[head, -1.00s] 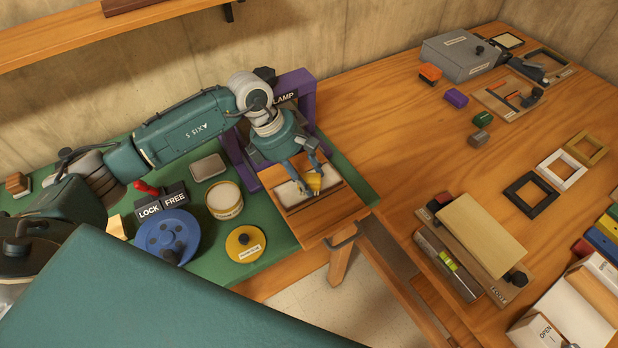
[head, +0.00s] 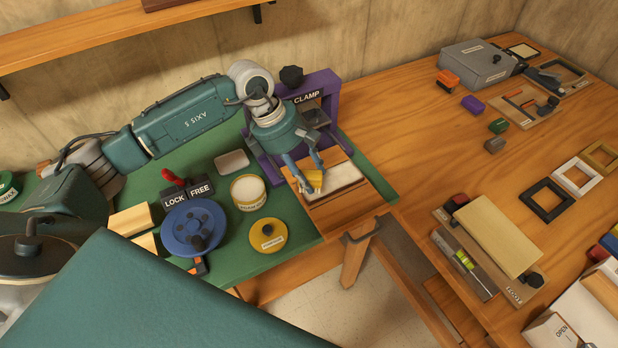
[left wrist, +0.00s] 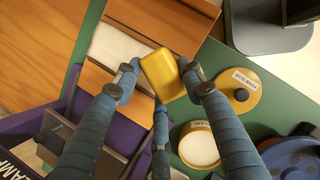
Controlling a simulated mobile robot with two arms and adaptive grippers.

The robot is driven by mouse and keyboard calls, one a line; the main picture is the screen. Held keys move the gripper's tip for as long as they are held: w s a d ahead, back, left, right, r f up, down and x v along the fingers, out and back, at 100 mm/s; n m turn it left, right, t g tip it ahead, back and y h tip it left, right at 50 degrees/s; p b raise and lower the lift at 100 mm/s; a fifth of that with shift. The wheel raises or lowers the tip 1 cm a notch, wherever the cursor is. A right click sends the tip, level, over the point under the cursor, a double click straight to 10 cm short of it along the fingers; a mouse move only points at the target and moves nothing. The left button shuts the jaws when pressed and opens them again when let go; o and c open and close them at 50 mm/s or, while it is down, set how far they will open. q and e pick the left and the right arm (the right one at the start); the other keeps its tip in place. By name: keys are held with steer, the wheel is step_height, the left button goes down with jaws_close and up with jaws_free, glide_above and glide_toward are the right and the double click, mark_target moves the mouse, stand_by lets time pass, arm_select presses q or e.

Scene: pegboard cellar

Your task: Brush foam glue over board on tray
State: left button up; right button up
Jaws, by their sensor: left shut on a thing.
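My left gripper (head: 307,178) is shut on a yellow block-like brush (head: 313,181), also seen between the fingers in the left wrist view (left wrist: 163,76). The brush is over the left part of a white board (head: 346,174) on a wooden tray (head: 348,212); its underside is hidden, so I cannot tell whether it touches. The board also shows in the left wrist view (left wrist: 113,48). An open glue jar (head: 248,192) with pale contents stands left of the tray. Its yellow lid (head: 268,236), labelled for glue, lies nearby. My right gripper is not in view.
A purple clamp frame (head: 325,88) stands right behind the tray. A blue wheel (head: 193,228) and the LOCK/FREE lever (head: 187,187) are at left. A floor gap separates the tray's front from the right bench. That bench has bare wood around several frames and tools.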

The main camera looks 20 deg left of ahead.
arm_select(q)
step_height(320, 180, up, 2)
steer(key=shift+w+p, duration=0.1)
steer(key=shift+p, duration=0.2)
step_height(320, 180, up, 2)
steer(key=shift+a+r+p, duration=0.1)
steer(key=shift+r+p, duration=0.05)
steer(key=shift+p, duration=0.35)
steer(key=shift+r, duration=0.2)
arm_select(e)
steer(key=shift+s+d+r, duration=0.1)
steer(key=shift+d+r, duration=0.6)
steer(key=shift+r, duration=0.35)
